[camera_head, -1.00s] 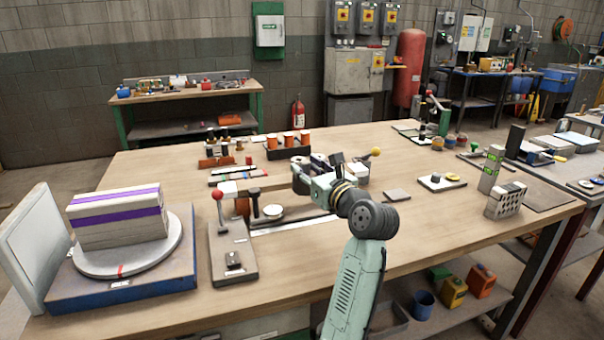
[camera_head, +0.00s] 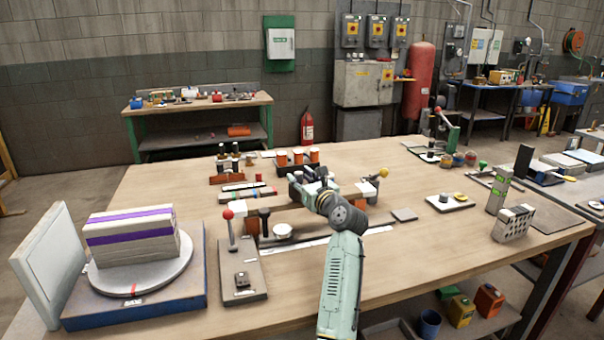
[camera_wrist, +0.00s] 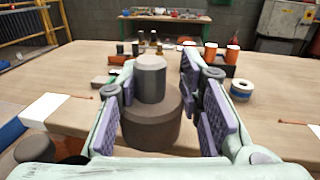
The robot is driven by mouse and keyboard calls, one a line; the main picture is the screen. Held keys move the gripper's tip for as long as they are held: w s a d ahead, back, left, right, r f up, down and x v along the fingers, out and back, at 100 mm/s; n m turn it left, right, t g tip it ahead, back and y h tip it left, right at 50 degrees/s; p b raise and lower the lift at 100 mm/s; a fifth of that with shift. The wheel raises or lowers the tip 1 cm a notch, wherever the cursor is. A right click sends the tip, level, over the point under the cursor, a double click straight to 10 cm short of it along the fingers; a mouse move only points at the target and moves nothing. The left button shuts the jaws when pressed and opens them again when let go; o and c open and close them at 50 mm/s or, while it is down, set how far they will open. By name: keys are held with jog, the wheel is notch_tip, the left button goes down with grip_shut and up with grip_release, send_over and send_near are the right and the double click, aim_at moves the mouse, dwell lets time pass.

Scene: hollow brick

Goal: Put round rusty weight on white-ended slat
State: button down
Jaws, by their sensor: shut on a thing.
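The round rusty weight (camera_wrist: 151,128) is a dark brown disc with a narrower grey-brown cylinder on top. It is upright between the purple pads of my gripper (camera_wrist: 157,78), which is shut on it. In the head view my gripper (camera_head: 302,186) is over the middle of the table, and the weight cannot be made out there. The white-ended slat (camera_head: 272,205) runs across the table by my gripper. Its white ends show in the wrist view at left (camera_wrist: 45,107) and at the right edge. Whether the weight touches the slat cannot be told.
A yellow ball (camera_head: 383,172) is right of my gripper.

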jog(key=shift+f, duration=0.65)
jog(key=shift+f, duration=0.15)
jog(key=c, duration=1.1)
grip_release()
jog(key=shift+f, duration=0.15)
jog(key=shift+s, duration=0.1)
jog(key=b+v, duration=0.2)
jog(key=v, duration=1)
